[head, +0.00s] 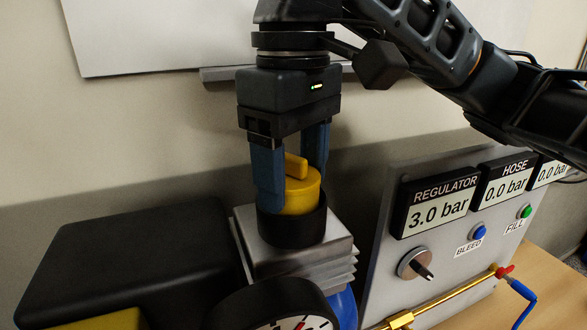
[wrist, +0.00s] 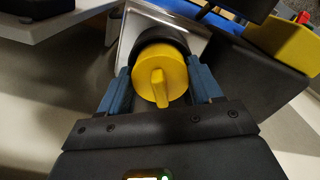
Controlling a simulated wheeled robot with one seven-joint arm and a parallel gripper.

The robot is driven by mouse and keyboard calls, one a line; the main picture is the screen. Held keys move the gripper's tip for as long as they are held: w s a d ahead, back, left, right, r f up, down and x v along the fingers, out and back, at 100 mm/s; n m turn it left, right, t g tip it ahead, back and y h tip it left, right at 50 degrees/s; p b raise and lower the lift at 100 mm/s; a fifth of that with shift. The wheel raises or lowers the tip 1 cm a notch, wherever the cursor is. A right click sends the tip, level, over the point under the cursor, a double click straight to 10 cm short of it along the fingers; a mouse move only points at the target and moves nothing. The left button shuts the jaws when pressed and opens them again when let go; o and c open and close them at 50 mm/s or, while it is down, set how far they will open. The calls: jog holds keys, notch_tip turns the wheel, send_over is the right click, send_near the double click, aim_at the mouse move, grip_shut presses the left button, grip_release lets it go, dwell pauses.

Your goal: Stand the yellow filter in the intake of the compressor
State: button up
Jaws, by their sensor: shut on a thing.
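The yellow filter (head: 304,192) is a round yellow cylinder with a raised grip bar on top; it also shows in the wrist view (wrist: 165,75). It stands upright, its lower part inside the black ring of the intake (head: 292,229) on the compressor's grey finned block (head: 262,256). How deep it sits inside the ring is hidden. My gripper (head: 290,185) comes straight down from above, its blue fingers on either side of the filter and shut on it. In the wrist view the fingers (wrist: 163,92) flank the yellow top, and the ring (wrist: 158,42) shows behind it.
A black housing (head: 125,262) lies left of the intake. A round gauge (head: 276,308) is in front. On the right stands a grey panel (head: 385,265) with displays, knob and buttons. A brass pipe (head: 440,299) with red and blue fittings runs before it.

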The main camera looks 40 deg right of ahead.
jog(key=o, duration=1.1)
jog(key=shift+r+b, duration=0.35)
jog(key=shift+r, duration=3.55)
